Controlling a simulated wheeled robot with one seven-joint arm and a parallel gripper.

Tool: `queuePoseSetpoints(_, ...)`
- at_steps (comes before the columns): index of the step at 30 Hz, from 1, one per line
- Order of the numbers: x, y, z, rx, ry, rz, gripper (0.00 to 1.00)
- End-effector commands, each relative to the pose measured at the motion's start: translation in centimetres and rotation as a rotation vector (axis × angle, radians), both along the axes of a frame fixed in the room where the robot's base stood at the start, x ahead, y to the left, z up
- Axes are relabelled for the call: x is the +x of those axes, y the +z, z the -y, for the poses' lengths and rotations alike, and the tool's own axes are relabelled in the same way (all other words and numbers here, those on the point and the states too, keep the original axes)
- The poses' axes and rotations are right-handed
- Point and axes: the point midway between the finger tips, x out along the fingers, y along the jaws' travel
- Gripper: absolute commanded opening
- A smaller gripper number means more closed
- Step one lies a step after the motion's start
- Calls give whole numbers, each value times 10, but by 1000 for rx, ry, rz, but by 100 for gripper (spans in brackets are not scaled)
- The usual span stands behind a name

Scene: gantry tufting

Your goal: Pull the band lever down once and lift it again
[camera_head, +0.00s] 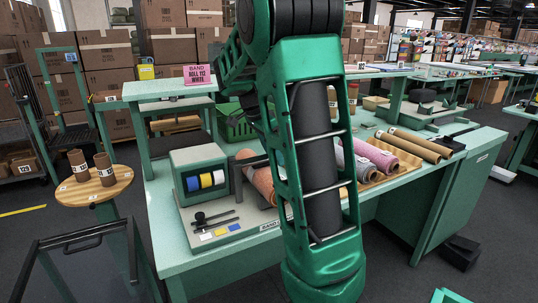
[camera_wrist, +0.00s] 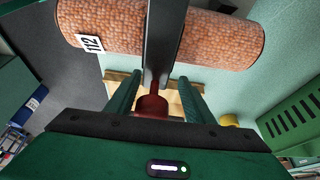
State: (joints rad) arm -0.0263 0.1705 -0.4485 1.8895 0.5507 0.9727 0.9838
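The band lever (camera_wrist: 165,40) is a dark flat bar with a red knob (camera_wrist: 151,105) in the wrist view. In the head view a dark bar (camera_head: 254,161) runs from the banding unit (camera_head: 200,174) to behind my arm. My gripper (camera_wrist: 152,78) has its two green fingers apart, one on each side of the red knob, with a gap visible at the right finger. It looks open around the knob. In the head view my arm hides the gripper and the lever's end. A mottled orange roll (camera_wrist: 200,38) labelled 112 lies beyond the fingers, crossed by the bar.
The banding unit shows blue, white and yellow spools. A pink sign (camera_head: 198,74) reads band roll 112 white. Pink and brown rolls (camera_head: 375,154) lie on the green bench (camera_head: 440,160). A green crate (camera_wrist: 295,125) is at the right in the wrist view. A round wooden stand (camera_head: 80,190) is at left.

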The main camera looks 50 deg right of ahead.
Motion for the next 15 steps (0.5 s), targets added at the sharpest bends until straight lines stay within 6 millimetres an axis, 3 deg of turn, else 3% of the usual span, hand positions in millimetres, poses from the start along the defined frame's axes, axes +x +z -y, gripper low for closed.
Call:
queuePoseSetpoints(10, -3, 6, 0, 0, -5, 2, 48)
queuePoseSetpoints(15, 1, 28, -9, 1, -3, 5, 48)
